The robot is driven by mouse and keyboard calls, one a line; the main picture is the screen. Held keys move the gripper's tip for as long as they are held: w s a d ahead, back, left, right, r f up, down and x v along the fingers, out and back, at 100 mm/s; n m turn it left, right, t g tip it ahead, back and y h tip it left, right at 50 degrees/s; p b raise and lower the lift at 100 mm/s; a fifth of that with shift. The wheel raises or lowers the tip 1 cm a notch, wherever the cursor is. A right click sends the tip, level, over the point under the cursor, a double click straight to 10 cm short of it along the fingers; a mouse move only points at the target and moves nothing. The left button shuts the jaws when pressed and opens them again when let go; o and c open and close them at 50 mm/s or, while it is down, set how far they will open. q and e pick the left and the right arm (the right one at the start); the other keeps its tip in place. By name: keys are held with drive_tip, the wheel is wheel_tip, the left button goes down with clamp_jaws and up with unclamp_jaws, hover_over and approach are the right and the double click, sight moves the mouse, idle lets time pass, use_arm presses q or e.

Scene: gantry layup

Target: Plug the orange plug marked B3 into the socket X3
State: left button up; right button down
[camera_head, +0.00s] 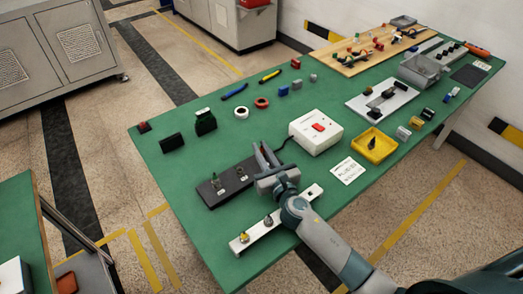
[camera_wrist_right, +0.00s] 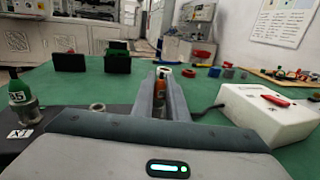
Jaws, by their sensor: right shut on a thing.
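My right gripper (camera_head: 265,158) is over the right end of the dark socket rail (camera_head: 206,196). In the wrist view its two fingers (camera_wrist_right: 164,78) are shut on an orange plug (camera_wrist_right: 159,87) with a pale end; its marking is not readable. On the rail, a green-topped plug (camera_head: 216,181) stands in the left socket; the wrist view shows this green plug (camera_wrist_right: 19,93) above a label reading X1. A middle socket (camera_head: 241,173) looks empty, with its ring (camera_wrist_right: 97,107) in the wrist view. Socket X3 is not visible, apparently behind my gripper. My left gripper is not in view.
A silver rail (camera_head: 256,234) with plugs lies in front. A white box with a red button (camera_head: 317,130) stands close right of the gripper. A label card (camera_head: 347,171) and yellow tray (camera_head: 374,145) lie further right. Black and green blocks (camera_head: 205,121) stand behind.

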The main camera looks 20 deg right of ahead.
drive_tip(key=shift+s+f, duration=0.15)
drive_tip(key=shift+f, duration=0.3)
drive_tip(key=c, duration=1.7)
unclamp_jaws()
drive_tip(key=shift+a+f, duration=0.1)
drive_tip(key=shift+f, duration=0.05)
drive_tip(key=shift+o, duration=0.2)
drive_tip(key=shift+r, duration=0.5)
wheel_tip(320, 180, up, 4)
drive_tip(key=shift+r+p, duration=0.1)
drive_tip(key=shift+p, duration=0.6)
drive_tip(key=s+d+r, duration=0.7)
drive_tip(key=s+d, duration=0.1)
drive_tip(key=shift+s+b, duration=0.15)
drive_tip(key=shift+b, duration=0.25)
